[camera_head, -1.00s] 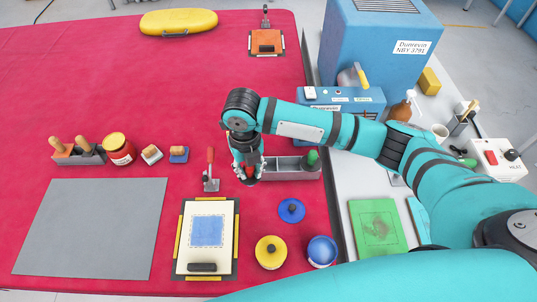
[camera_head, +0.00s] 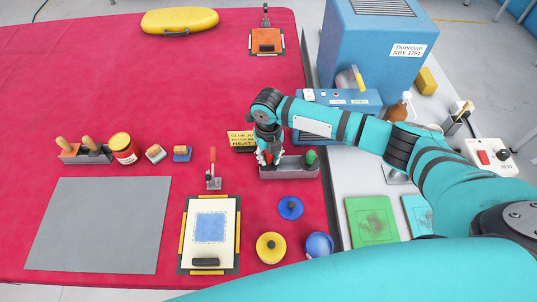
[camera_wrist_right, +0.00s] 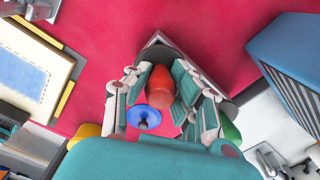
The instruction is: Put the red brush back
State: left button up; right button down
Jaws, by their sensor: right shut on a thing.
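My right gripper (camera_head: 266,158) is shut on the red brush; the brush's rounded red handle (camera_wrist_right: 160,86) shows between the fingers in the right wrist view. The gripper is at the left end of the grey tray (camera_head: 290,174) in the head view. A green-handled brush (camera_head: 311,157) stands in the tray's right end. In the right wrist view, grey tray walls (camera_wrist_right: 160,42) show beyond the red handle. The brush's lower end is hidden, and I cannot tell whether it touches the tray floor. My left gripper is not in view.
A red-handled clamp (camera_head: 212,170) stands left of the tray. A blue lid (camera_head: 290,208), a yellow pot (camera_head: 271,248) and a blue pot (camera_head: 319,245) are in front. A yellow sign (camera_head: 241,139) and a blue machine (camera_head: 370,60) are behind. Red table is open at far left.

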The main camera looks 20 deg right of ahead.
jog(key=shift+f, duration=0.1)
jog(key=shift+f+b, duration=0.3)
jog(key=shift+f, duration=0.1)
jog(key=c, duration=1.2)
grip_release()
jog(key=shift+o, duration=0.2)
jog(key=shift+r+p, duration=0.4)
jog(key=shift+r, duration=0.15)
notch_tip(320, 180, up, 11)
jog(key=b, duration=0.3)
jog(key=shift+f, duration=0.15)
jog(key=shift+r, duration=0.65)
